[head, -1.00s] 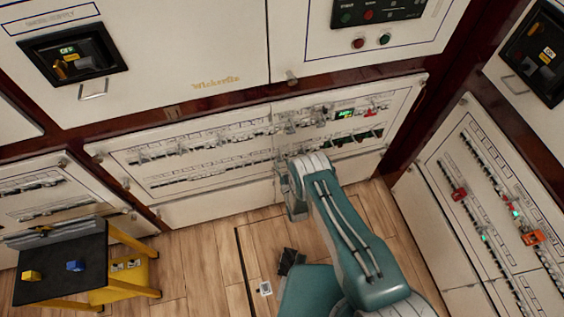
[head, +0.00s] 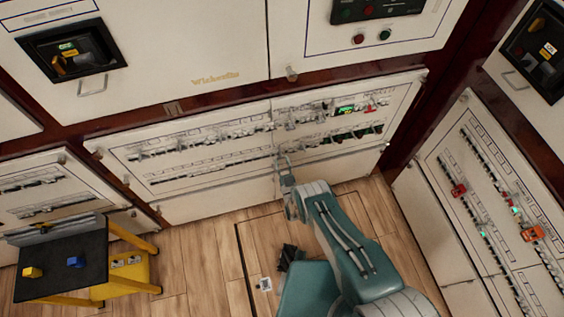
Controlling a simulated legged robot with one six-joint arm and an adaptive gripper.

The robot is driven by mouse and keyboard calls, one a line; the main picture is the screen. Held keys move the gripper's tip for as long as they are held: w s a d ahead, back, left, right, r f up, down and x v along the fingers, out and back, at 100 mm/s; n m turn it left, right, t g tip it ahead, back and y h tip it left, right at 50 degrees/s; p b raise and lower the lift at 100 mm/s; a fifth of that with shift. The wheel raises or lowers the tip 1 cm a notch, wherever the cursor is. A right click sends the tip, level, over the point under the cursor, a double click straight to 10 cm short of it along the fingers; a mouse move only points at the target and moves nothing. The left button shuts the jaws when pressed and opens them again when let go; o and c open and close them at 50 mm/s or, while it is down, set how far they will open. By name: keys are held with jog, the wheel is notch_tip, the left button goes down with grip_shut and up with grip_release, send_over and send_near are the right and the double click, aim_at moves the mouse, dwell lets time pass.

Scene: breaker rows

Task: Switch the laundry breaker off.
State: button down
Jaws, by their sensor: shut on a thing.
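The breaker panel (head: 225,182) is a long white board low on the far wall. It carries two rows of small switches, an upper row (head: 215,136) and a lower row (head: 210,167). The labels are too small to read, so I cannot tell which switch is the laundry breaker. My gripper (head: 281,158) is at the lower row near the panel's middle seam. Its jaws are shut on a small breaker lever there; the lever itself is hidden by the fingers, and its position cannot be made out.
A green-lit display (head: 345,110) and a red part (head: 369,107) sit at the panel's right. A black-topped table (head: 62,258) with a yellow block (head: 33,272) and a blue block (head: 75,262) stands at left. Another breaker panel (head: 470,235) is at right. Floor between is mostly clear.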

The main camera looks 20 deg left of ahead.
jog(key=shift+s, duration=0.1)
jog(key=shift+c, duration=1.4)
grip_release()
send_near(279, 137)
jog(key=x, duration=0.5)
jog(key=shift+a+r, duration=0.1)
